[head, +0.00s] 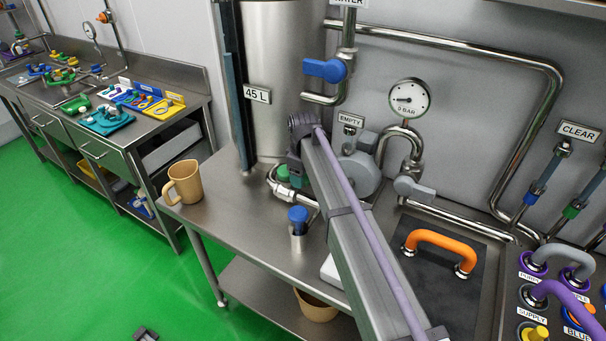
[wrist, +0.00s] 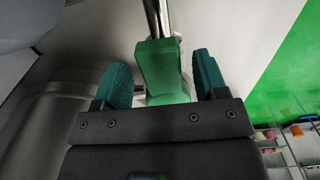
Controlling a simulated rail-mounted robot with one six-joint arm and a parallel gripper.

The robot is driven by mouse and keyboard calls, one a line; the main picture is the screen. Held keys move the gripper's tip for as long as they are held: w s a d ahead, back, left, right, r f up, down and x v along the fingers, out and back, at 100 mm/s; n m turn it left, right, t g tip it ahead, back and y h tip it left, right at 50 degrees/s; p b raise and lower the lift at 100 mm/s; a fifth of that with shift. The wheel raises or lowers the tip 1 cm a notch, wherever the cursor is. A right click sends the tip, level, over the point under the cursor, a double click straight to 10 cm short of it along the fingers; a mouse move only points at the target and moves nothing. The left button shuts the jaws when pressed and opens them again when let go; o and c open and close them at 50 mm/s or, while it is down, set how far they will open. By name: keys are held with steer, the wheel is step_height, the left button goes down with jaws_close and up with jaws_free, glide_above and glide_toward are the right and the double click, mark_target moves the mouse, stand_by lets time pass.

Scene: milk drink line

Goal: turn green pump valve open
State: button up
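The green pump valve handle (wrist: 160,68) is in the middle of the wrist view, at the end of a metal pipe. In the head view a small part of the green valve (head: 282,172) shows on the pipe at the foot of the steel tank, partly hidden by my arm. My gripper (wrist: 161,80) has teal fingertips, one on each side of the green handle. Gaps show between the handle and both fingers, so it is open and not holding it. In the head view my gripper (head: 297,172) is at the valve, mostly hidden.
The steel tank (head: 285,80) and the grey pump (head: 360,174) stand close to my gripper. A blue-topped metal cylinder (head: 298,230) is in front on the counter. A tan jug (head: 184,183) stands at the counter's left corner. A blue water valve (head: 325,69) is above.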

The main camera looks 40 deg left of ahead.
steer(key=shift+r, duration=0.1)
step_height(320, 180, up, 11)
steer(key=p, duration=1.1)
steer(key=shift+f, duration=0.2)
steer(key=s+d+f+m+b, duration=0.1)
steer(key=d+m, duration=0.5)
steer(key=d, duration=1.6)
steer(key=s+d+f+m+b, duration=0.2)
steer(key=d+m, duration=0.5)
steer(key=d, duration=1.5)
steer(key=s+d+f+m+b, duration=0.2)
steer(key=d+m, duration=0.5)
steer(key=d, duration=1.5)
steer(key=shift+s+d+f+b, duration=0.2)
steer(key=shift+s+d+b, duration=0.1)
steer(key=shift+s, duration=0.25)
